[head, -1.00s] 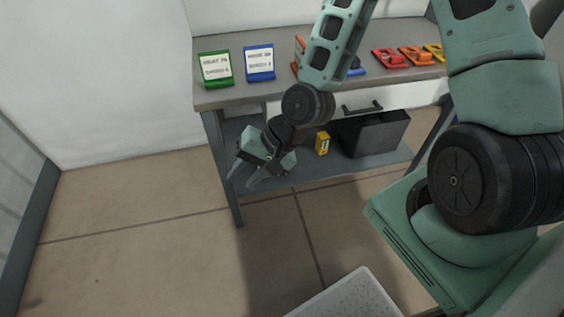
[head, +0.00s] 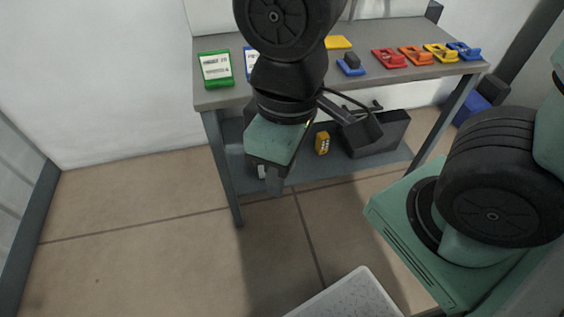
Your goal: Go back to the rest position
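My gripper (head: 268,182) hangs in front of the workbench (head: 285,90), pointing down toward the floor. One finger shows below the green gripper body, and a lighter part shows beside it. The gap between the fingers is not clear in this view. I see nothing held in it. My arm comes down from the top of the picture and hides part of the bench top.
The bench top bears a green card holder (head: 215,70), a partly hidden blue one (head: 248,62), a yellow plate (head: 338,42) and several coloured hook pieces (head: 415,54). A yellow box (head: 322,143) and dark box (head: 375,135) are below. A white tray (head: 345,298) is in front. Floor at left is clear.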

